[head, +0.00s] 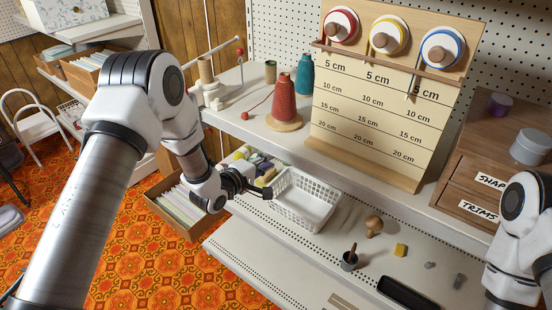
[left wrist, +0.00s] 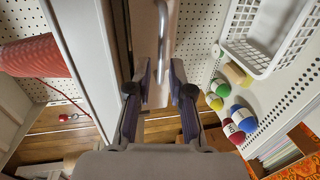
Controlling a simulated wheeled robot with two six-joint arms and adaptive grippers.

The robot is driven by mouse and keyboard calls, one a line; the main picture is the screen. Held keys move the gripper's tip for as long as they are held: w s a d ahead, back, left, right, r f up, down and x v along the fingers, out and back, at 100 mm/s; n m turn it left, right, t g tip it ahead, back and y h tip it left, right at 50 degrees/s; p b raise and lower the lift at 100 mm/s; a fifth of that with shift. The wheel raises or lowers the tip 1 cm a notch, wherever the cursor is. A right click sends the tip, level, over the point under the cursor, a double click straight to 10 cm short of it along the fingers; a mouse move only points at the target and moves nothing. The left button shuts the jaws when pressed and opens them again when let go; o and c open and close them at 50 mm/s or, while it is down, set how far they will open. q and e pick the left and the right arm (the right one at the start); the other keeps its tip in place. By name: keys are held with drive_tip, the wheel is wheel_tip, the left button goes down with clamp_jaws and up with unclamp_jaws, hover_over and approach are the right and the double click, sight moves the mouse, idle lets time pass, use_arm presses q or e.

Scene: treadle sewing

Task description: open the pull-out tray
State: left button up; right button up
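In the left wrist view a beige-brown front panel (left wrist: 146,30), which looks like the pull-out tray, runs beside the white upper shelf edge (left wrist: 80,50). A shiny metal bar handle (left wrist: 163,40) stands on it. My left gripper (left wrist: 160,88) is open, with a gap between its dark fingers. The handle lines up with this gap; I cannot tell whether its end lies between the fingertips. In the head view my left gripper (head: 266,191) is below the upper shelf's front edge, by the white basket. The tray front cannot be made out there. My right gripper is out of view.
The white basket (head: 308,203) stands on the lower shelf close to my left gripper. Yarn balls (left wrist: 243,118) lie near it. A red thread cone (head: 283,100) and a ribbon board (head: 375,110) stand on the upper shelf. A wooden mushroom (head: 373,226) is farther right.

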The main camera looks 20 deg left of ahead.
sight(277, 156)
use_arm(q)
drive_tip(key=b+x, duration=0.1)
drive_tip(key=x, duration=0.3)
drive_tip(key=shift+w+d+f+b, duration=0.25)
drive_tip(key=shift+b, duration=0.05)
drive_tip(key=shift+w, duration=0.2)
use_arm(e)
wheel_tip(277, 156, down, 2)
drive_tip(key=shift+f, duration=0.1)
use_arm(q)
clamp_jaws()
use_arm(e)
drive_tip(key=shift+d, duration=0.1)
use_arm(q)
drive_tip(key=shift+s, duration=0.15)
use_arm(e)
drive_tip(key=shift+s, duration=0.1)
